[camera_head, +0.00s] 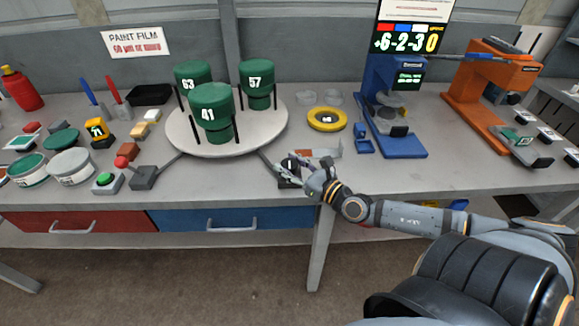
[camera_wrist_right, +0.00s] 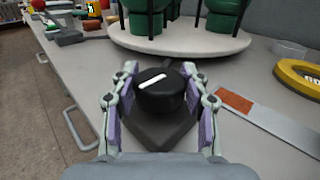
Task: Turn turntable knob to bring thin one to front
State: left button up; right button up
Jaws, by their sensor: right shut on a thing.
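A round pale turntable (camera_head: 182,137) stands on the bench and carries three green cylinders in black posts. Cylinder 41 (camera_head: 212,100) is at the front, cylinder 63 (camera_head: 193,72) at the back left and cylinder 57 (camera_head: 257,80) at the back right. Their thickness is hard to compare. A black knob (camera_wrist_right: 160,97) with a white mark sits on a dark base in front of the turntable. My right gripper (camera_head: 290,172) is shut on the knob, one finger on each side in the right wrist view (camera_wrist_right: 161,92). My left gripper is out of view.
A yellow ring (camera_head: 327,119) and an orange-ended strip (camera_head: 318,153) lie right of the knob. A blue stand (camera_head: 400,140) and an orange press (camera_head: 480,95) stand further right. Left are a grey box (camera_head: 143,178), a green button (camera_head: 104,180) and several tins.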

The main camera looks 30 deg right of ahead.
jog(key=o, duration=1.2)
jog(key=shift+c, duration=0.2)
